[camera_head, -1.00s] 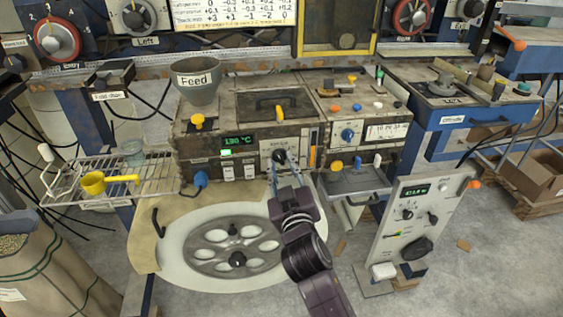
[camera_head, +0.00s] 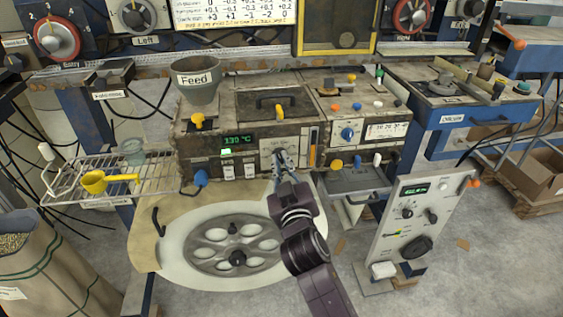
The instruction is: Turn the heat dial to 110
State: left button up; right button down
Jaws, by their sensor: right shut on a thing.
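The heat dial (camera_head: 278,156) is a dark knob on a pale square plate on the front of the brown machine. The green display (camera_head: 239,140) to its left seems to read 130 °C. My right gripper (camera_head: 281,157) comes up from below and is shut on the dial, its fingers covering most of the knob. The dial's pointer and scale marks are too small and too hidden to read. My left gripper is not in view.
A blue knob (camera_head: 201,178) juts out at the machine's lower left, and a yellow knob (camera_head: 336,164) at the right. A control box (camera_head: 415,222) stands at the right.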

jog(key=n+p, duration=0.1)
jog(key=n, duration=0.2)
jog(key=shift+n+p, duration=0.4)
jog(key=shift+a+n+p, duration=0.1)
jog(key=shift+n+p, duration=0.5)
jog(key=shift+n, duration=1.2)
jog(key=shift+f, duration=0.1)
jog(key=c, duration=2)
grip_release()
jog(key=shift+s, duration=0.25)
jog(key=s, duration=0.7)
jog(key=s+d, duration=0.1)
jog(key=s, duration=0.3)
jog(key=shift+s, duration=0.3)
